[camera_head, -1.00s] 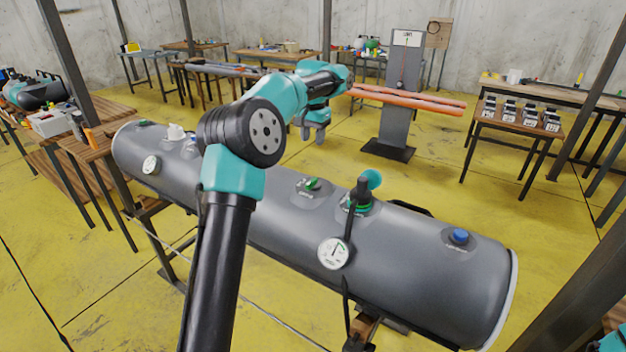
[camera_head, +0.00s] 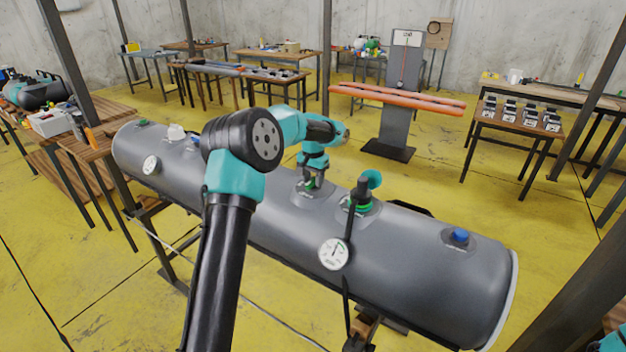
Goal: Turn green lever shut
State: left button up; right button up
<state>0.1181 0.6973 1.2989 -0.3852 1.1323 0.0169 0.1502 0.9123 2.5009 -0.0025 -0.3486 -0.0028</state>
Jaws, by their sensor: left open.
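My right gripper is not in view; only a small teal piece of my own body shows at the bottom right edge.
Right of the lever stands a black and green valve fitting (camera_head: 362,200) with a hose, close to my gripper. A white gauge (camera_head: 333,254) and a blue cap (camera_head: 459,236) are further along the tube. Orange bars (camera_head: 400,100) on a stand are behind.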

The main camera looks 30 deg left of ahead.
pick_arm(q)
jog(key=shift+f, duration=0.25)
grip_shut()
